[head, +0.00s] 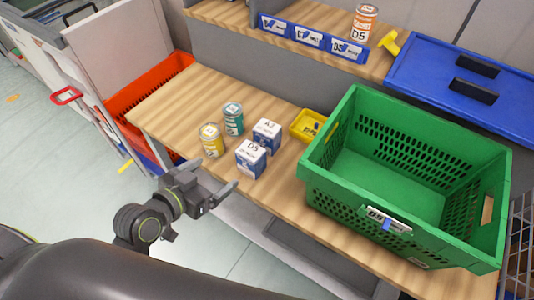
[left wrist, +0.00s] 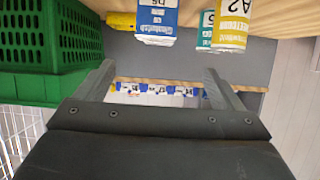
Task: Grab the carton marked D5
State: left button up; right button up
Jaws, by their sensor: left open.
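The carton marked D5 (head: 251,158) is a white and blue box standing upright near the front edge of the wooden bench (head: 165,112). It also shows at the top of the left wrist view (left wrist: 156,18), where the scene appears upside down. My left gripper (head: 216,176) is open and empty, in front of the bench edge, left of and nearer than the D5 carton. Its two fingers are apart, with nothing between them. My right gripper is not in view.
A similar carton marked A3 (head: 267,134) stands just behind. A yellow can (head: 211,140) and a teal can (head: 233,119) stand to the left. A yellow tray (head: 305,126) and a green crate (head: 407,243) stand to the right. An orange D5 can (head: 364,23) is on the shelf.

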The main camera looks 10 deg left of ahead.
pick_arm(q)
send_near(254, 149)
jog(key=w+a, duration=0.1)
jog(key=x, duration=0.2)
jog(key=p+x, duration=0.1)
jog(key=x, duration=0.1)
jog(key=shift+f, duration=0.4)
jog(key=shift+w+d+f, duration=0.25)
jog(key=shift+w+f, duration=0.05)
jog(key=shift+w, duration=0.3)
jog(key=x, duration=0.4)
jog(key=shift+s+d+f+p, duration=0.1)
jog(key=shift+s+d+p, duration=0.05)
jog(key=shift+d+p, duration=0.2)
jog(key=shift+w+d+f, duration=0.1)
jog(key=shift+w+f, duration=0.15)
jog(key=shift+w, duration=0.1)
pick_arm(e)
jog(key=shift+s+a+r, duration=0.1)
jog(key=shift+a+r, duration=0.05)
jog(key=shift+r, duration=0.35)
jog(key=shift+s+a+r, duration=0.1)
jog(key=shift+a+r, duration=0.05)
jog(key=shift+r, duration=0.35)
pick_arm(q)
jog(key=shift+c, duration=0.4)
jog(key=c, duration=1.2)
